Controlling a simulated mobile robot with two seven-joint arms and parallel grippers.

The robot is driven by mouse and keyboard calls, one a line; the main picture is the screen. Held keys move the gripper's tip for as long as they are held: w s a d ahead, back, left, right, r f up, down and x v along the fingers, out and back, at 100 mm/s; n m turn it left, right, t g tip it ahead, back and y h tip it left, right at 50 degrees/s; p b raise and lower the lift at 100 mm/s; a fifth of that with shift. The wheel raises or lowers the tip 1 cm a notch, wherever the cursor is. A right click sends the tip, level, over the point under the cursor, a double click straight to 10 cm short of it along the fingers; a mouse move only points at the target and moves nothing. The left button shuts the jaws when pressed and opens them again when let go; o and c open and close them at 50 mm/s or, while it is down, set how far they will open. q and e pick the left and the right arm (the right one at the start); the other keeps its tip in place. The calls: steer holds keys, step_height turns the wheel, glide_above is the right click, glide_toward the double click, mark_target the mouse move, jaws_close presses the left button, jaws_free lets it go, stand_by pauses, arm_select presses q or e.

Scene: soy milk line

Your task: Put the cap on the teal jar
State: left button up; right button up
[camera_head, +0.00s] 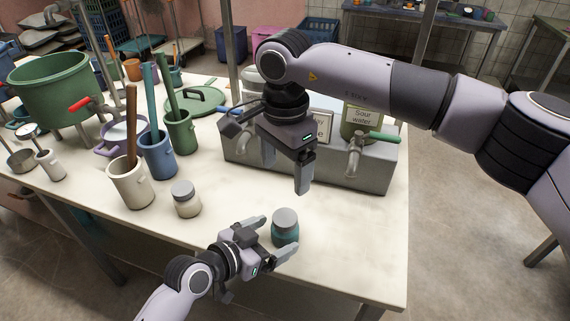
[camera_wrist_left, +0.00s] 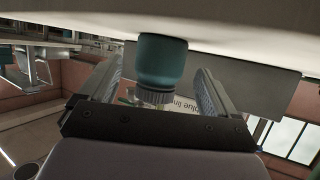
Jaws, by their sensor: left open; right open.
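The teal jar (camera_head: 285,236) stands upright near the table's front edge. A grey cap (camera_head: 286,216) sits on its top; I cannot tell whether it is fully seated. My left gripper (camera_head: 278,236) is open, its two fingers reaching to either side of the jar. In the left wrist view, which is upside down, the teal jar (camera_wrist_left: 162,60) and the ribbed cap (camera_wrist_left: 153,96) show between the fingers, with gaps on both sides. My right gripper (camera_head: 287,170) is open and empty, pointing down above the table behind the jar.
A white mug (camera_head: 130,190), blue mug (camera_head: 158,157) and green mug (camera_head: 180,135) hold long handles. A grey dispenser (camera_head: 375,170) with taps stands behind. The table's front right is clear.

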arm_select(q)
steer(key=shift+v, duration=1.4)
steer(key=shift+s, duration=0.1)
